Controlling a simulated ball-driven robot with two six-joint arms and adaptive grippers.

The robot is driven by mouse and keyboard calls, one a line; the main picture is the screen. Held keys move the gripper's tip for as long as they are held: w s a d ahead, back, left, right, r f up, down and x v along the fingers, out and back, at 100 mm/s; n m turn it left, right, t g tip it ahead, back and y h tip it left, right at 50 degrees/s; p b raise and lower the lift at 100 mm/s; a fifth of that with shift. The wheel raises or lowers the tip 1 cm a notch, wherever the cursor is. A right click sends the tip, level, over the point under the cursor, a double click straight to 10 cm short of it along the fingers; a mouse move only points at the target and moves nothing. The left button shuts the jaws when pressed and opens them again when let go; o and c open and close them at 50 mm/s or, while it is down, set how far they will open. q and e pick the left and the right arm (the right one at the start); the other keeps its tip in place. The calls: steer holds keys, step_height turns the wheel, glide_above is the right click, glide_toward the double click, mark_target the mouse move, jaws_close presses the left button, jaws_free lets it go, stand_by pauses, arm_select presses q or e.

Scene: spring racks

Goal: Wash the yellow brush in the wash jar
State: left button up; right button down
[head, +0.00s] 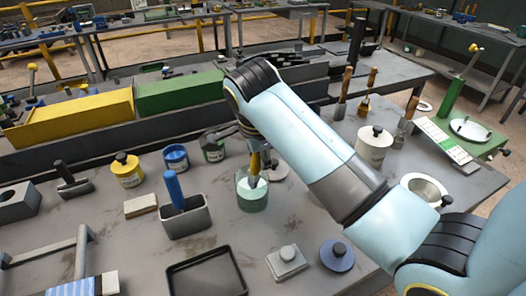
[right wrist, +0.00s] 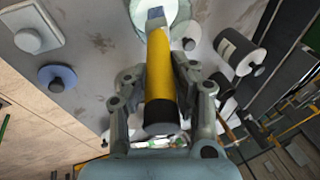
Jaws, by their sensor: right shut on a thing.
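The yellow brush (right wrist: 160,65) is upright in my right gripper (right wrist: 158,88), its yellow handle between the two fingers. In the head view the brush (head: 255,163) points down and its grey-blue tip is at the mouth of the wash jar (head: 252,200), a clear jar with pale green contents. The wrist view shows the tip over or inside the jar's round mouth; how deep it sits I cannot tell. My right gripper (head: 258,146) is just above the jar, partly hidden by my arm. My left gripper is not in view.
A grey holder (head: 187,222) with a blue-handled tool stands left of the jar. A black tray (head: 206,275), a square grey lid (head: 286,262) and a round blue lid (head: 337,255) lie in front.

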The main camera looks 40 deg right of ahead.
mark_target(259, 167)
steer(key=shift+a+b+x, duration=0.15)
steer(key=shift+b+x, duration=0.3)
steer(key=shift+x, duration=0.4)
steer(key=shift+a+b+x, duration=0.2)
steer(key=shift+b+x, duration=0.2)
steer(key=shift+x, duration=0.45)
steer(key=shift+a+b+x, duration=0.15)
steer(key=shift+b+x, duration=0.3)
steer(key=shift+x, duration=0.4)
steer(key=shift+w+f, duration=0.1)
steer(key=shift+w, duration=0.1)
